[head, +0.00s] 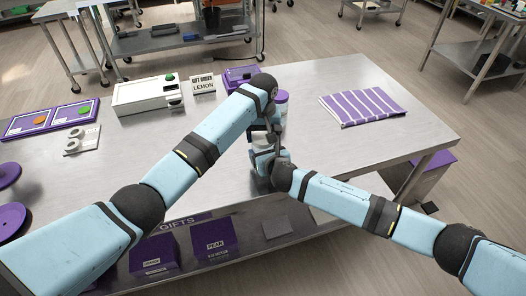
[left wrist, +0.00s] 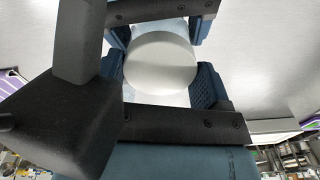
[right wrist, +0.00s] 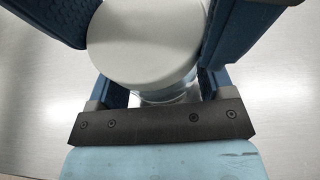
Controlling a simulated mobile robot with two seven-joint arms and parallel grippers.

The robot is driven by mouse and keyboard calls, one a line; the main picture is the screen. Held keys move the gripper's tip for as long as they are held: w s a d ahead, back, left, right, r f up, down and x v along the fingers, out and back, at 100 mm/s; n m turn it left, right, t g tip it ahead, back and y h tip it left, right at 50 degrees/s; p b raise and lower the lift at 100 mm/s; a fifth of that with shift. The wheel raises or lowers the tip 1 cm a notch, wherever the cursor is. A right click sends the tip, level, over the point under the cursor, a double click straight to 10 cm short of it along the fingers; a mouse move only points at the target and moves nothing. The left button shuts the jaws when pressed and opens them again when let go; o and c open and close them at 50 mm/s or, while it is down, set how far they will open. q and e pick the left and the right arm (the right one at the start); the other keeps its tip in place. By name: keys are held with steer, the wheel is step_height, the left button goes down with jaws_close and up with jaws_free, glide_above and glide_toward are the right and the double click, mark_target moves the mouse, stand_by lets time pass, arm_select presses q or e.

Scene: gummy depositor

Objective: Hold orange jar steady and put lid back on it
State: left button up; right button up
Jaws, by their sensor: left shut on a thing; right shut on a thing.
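A white round lid (right wrist: 145,45) sits at the top of a clear jar (right wrist: 168,93) in the right wrist view. The lid also fills the middle of the left wrist view (left wrist: 160,62). My left gripper (head: 268,132) is shut with its fingers on either side of the lid. My right gripper (head: 264,160) is shut lower down, around the jar's body. The jar stands near the table's front edge. The fingers hide most of it, and no orange shows. I cannot tell whether the lid is fully seated.
Another jar with a purple band (head: 281,99) stands just behind the grippers. A striped purple cloth (head: 362,106) lies to the right.

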arm_select(q)
steer(key=o, duration=1)
steer(key=shift+r, duration=2.3)
steer(key=shift+c, duration=0.3)
step_height(320, 180, up, 4)
steer(key=n, duration=0.3)
steer(key=shift+f, duration=0.25)
steer(key=shift+f, duration=0.15)
steer(key=shift+f, duration=3.9)
